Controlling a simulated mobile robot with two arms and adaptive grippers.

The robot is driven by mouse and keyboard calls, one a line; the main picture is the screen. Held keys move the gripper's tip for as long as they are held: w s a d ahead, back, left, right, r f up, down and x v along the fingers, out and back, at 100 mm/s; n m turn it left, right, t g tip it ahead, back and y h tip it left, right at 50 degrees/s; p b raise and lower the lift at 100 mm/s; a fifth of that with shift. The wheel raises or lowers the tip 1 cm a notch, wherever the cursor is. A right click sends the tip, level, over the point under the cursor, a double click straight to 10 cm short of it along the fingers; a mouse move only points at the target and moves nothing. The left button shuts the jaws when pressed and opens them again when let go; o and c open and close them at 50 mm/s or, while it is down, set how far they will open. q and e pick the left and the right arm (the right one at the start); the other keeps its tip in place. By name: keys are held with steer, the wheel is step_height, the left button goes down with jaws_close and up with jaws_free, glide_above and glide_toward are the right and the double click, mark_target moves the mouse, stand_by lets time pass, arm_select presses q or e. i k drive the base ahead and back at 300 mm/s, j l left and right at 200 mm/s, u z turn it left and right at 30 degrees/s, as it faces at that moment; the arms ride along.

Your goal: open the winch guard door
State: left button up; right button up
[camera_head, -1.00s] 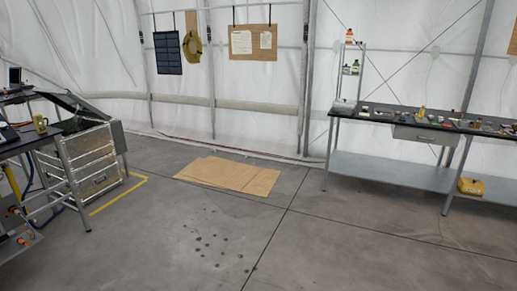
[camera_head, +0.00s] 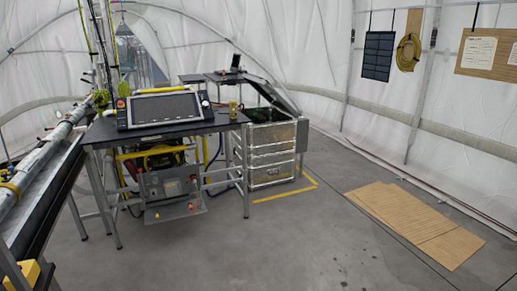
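Under the black-topped table (camera_head: 165,131) stands a machine with a yellow tube frame and a grey metal box (camera_head: 170,184). I cannot tell for certain whether this is the winch, or whether its front panel is the guard door. The panel looks upright, with a lower grey plate and orange fittings beneath it. Neither of my grippers is in view.
A long rail (camera_head: 45,150) fills the left. Flat cardboard (camera_head: 420,220) lies on open floor.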

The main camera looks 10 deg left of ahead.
mark_target(173, 188)
steer(key=i+j+u, duration=0.2)
steer(key=i+u, duration=0.15)
steer(key=i, duration=0.15)
steer(key=i+j+u, duration=0.1)
steer(key=i+u, duration=0.3)
steer(key=i+l+u, duration=0.1)
steer(key=i+u, duration=0.25)
steer(key=i, duration=0.2)
